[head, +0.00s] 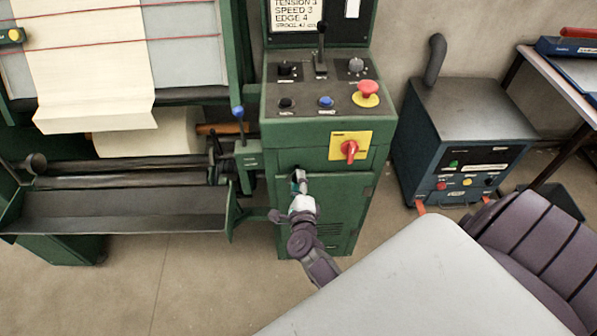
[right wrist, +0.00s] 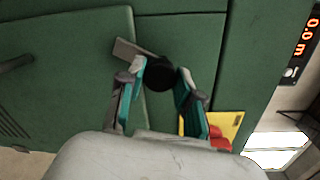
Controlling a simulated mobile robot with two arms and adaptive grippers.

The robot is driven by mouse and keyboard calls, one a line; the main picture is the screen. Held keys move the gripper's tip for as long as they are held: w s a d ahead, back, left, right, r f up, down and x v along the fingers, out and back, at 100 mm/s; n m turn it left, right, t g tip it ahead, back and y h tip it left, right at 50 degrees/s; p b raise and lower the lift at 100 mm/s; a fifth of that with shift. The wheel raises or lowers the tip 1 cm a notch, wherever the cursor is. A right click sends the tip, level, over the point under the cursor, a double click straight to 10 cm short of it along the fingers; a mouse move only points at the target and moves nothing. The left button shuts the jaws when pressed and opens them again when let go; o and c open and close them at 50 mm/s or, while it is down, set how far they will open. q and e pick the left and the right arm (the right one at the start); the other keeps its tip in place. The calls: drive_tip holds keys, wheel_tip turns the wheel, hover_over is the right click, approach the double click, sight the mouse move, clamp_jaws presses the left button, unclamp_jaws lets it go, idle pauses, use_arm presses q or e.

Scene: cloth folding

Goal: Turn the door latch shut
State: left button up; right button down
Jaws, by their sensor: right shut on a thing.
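The green cabinet door (head: 345,205) is on the lower front of the control cabinet, and it looks flush with the frame. Its latch shows in the right wrist view as a round black hub (right wrist: 159,76) with a flat grey bar (right wrist: 130,50) pointing to the upper left there. My right gripper (head: 298,182) is at the latch near the top left of the door. In the right wrist view its teal-padded fingers (right wrist: 162,80) are on either side of the hub, shut on the latch. The fingers partly cover the latch in the head view. My left gripper is out of view.
Above the door are a red rotary switch on a yellow plate (head: 350,147) and a panel with a red mushroom button (head: 368,90). A blue-topped lever (head: 239,125) stands at left. A dark blue machine (head: 465,140) stands at right.

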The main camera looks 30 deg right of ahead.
drive_tip(key=shift+a+f+n+p, duration=0.15)
drive_tip(key=shift+n+p, duration=0.95)
drive_tip(key=shift+n, duration=1.5)
drive_tip(key=shift+g, duration=0.3)
drive_tip(key=c, duration=0.8)
unclamp_jaws()
drive_tip(key=shift+h, duration=0.3)
